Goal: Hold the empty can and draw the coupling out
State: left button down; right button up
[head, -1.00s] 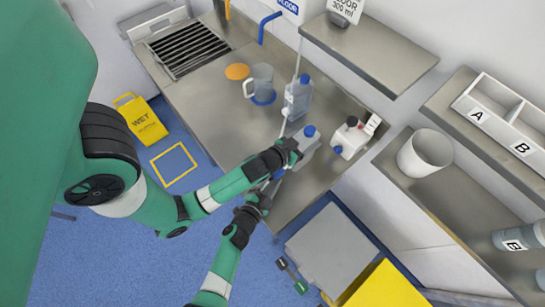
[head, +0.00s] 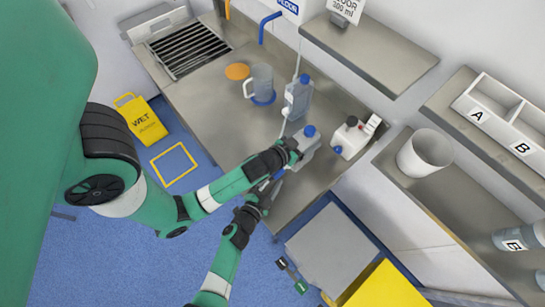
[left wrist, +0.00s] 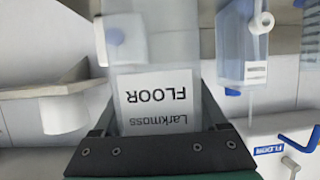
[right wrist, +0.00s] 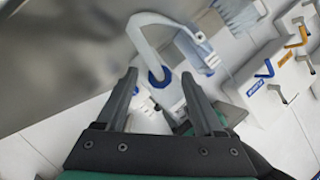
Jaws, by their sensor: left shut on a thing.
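The can (head: 305,143) is translucent grey with a blue cap and stands near the counter's right front edge. In the left wrist view its label reads Larkmoss FLOOR (left wrist: 157,100), upside down. My left gripper (head: 292,152) is shut on the can's body. My right gripper (head: 266,190) is just below and left of it in the head view. In the right wrist view its fingers (right wrist: 162,90) stand apart with nothing clamped. Ahead of them a pale curved hose ends at a blue collar (right wrist: 160,77), which looks like the coupling. Whether it sits in the can is unclear.
A white cup (head: 425,153) is on the right shelf. A yellow bin (head: 385,287) is below.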

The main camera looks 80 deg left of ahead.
dwell(0.3)
jog(key=shift+s+d, duration=0.25)
jog(key=shift+d, duration=0.25)
pick_arm(q)
grip_release()
jog(key=v, duration=1.2)
pick_arm(e)
jog(key=v, duration=1.1)
jog(key=shift+a, duration=0.15)
